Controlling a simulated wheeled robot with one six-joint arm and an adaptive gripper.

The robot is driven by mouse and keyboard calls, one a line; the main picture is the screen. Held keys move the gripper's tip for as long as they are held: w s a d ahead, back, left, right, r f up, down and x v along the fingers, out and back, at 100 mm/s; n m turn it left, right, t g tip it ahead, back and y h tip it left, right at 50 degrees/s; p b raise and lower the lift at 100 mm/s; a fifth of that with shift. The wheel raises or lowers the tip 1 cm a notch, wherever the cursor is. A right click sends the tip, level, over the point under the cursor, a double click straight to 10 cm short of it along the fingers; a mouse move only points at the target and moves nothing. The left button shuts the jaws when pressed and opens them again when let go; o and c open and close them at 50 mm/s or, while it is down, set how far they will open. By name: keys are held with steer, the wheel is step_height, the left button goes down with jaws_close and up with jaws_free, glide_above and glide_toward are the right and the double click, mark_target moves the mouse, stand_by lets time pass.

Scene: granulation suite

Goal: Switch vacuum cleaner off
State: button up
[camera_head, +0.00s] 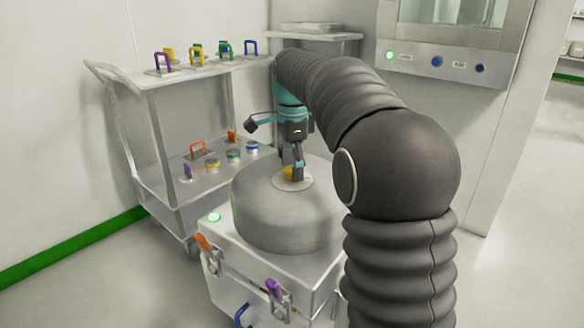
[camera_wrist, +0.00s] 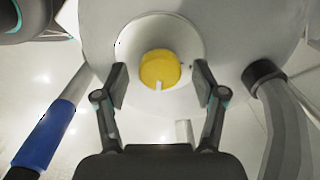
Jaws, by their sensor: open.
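The vacuum cleaner (camera_head: 285,215) is a grey rounded drum on a metal box base. On its top is a yellow knob (camera_wrist: 159,69) with a white mark pointing toward the bottom of the wrist view, set on a pale round plate (camera_wrist: 190,48). The knob also shows partly behind my gripper in the head view (camera_head: 288,172). My gripper (camera_wrist: 160,82) is open, its two fingers on either side of the knob with gaps and not touching it. In the head view my gripper (camera_head: 293,172) points down just above the drum top. A green light (camera_head: 214,217) glows on the base's corner.
A metal trolley (camera_head: 150,82) with colored-handled items on two shelves stands behind at left. A wall panel (camera_head: 440,62) with a green light and dark buttons is at upper right. Orange and purple latches (camera_head: 274,288) are on the base's front. Floor is clear at right.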

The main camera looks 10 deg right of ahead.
steer(key=c, duration=1.1)
steer(key=shift+c, duration=0.2)
steer(key=shift+r+p, duration=0.1)
steer(key=shift+p, duration=0.25)
steer(key=n+p, duration=0.2)
steer(key=n, duration=0.1)
steer(key=shift+r+p, duration=0.15)
steer(key=shift+p, duration=0.25)
steer(key=n+p, duration=0.4)
steer(key=n, duration=0.1)
steer(key=n+p, duration=0.2)
steer(key=n, duration=0.3)
steer(key=shift+p, duration=0.4)
steer(key=n, duration=0.1)
steer(key=n+p, duration=0.1)
steer(key=n, duration=0.2)
steer(key=shift+f+n+p, duration=0.25)
steer(key=shift+n+p, duration=0.05)
steer(key=shift+n, duration=0.1)
